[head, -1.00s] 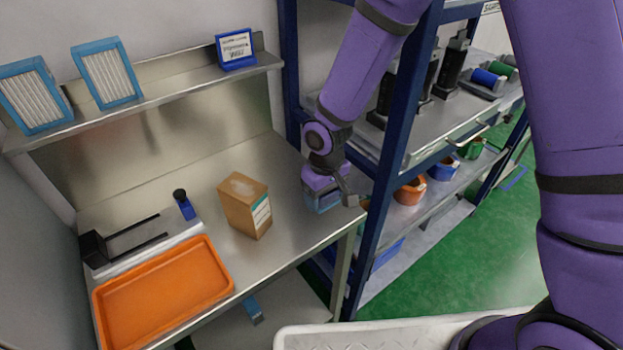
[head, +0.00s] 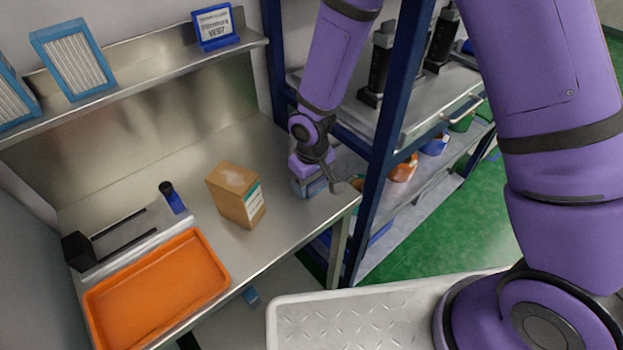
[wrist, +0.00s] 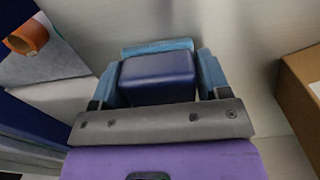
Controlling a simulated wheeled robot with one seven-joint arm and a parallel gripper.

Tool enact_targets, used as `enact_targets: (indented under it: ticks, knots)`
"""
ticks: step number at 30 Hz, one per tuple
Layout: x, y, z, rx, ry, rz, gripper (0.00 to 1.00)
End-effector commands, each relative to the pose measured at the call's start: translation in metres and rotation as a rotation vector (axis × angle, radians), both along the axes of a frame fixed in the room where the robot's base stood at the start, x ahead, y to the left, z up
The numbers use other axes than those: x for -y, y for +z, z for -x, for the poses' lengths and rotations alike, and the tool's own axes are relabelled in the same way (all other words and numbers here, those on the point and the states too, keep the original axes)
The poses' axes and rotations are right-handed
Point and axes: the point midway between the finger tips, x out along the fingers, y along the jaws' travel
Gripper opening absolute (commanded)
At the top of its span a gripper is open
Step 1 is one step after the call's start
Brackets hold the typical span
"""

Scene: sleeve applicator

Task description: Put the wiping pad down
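The wiping pad (wrist: 157,78) shows in the wrist view as a dark blue block with a lighter blue strip (wrist: 157,47) beyond it. My gripper (wrist: 160,75) is shut on it, with one blue finger against each side. In the head view my gripper (head: 313,180) points down over the right end of the steel bench (head: 285,150), right of the cardboard box. Only a small bluish part of the pad shows below it there. I cannot tell whether the pad touches the bench top.
The cardboard box (head: 237,195) stands left of my gripper. An orange tray (head: 160,290), a black forked fixture (head: 80,250) and a small blue-black item (head: 172,197) are further left. A blue rack post (head: 385,140) rises close on the right. Bare bench lies behind the box.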

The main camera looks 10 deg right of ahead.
Motion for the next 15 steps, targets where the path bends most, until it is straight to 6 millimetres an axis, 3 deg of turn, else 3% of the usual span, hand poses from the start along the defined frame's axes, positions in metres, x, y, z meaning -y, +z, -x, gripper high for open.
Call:
enact_targets:
  ticks: [1, 3, 15]
  knots:
    - [-0.0001, 0.0002, -0.0001, 0.0, 0.0, 0.0, 0.81]
    - [-0.0001, 0.0003, -0.0002, 0.0, 0.0, 0.0, 0.93]
    - [-0.0003, 0.0089, -0.0009, 0.003, -0.001, -0.002, 0.93]
